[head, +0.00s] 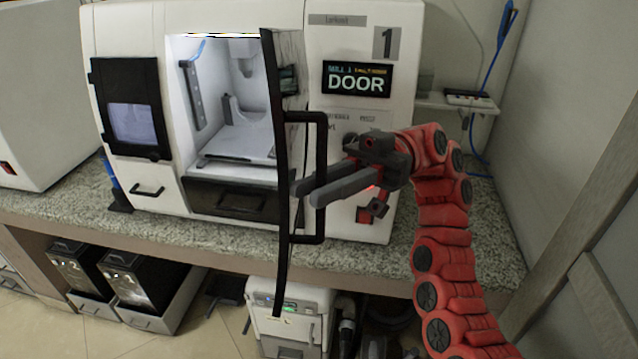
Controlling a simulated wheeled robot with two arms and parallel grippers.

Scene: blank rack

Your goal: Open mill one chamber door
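The white mill one (350,28) stands on the counter, with a "1" plate and a screen reading "DOOR". Its black-edged chamber door (276,130) is swung out toward me, seen nearly edge-on. The lit chamber (235,125) shows a bed and a spindle inside. The black door handle (321,135) sticks out to the right of the door. My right gripper (306,193) is at the handle, its two dark fingers apart and pointing left across the handle toward the door. I cannot tell whether they touch it. My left gripper is not in view.
The granite counter (420,232) runs beneath the mill. A small shelf (455,103) with blue hoses is at the right. Black bins (140,275) and a white unit (290,315) stand below. A wall closes off the right side.

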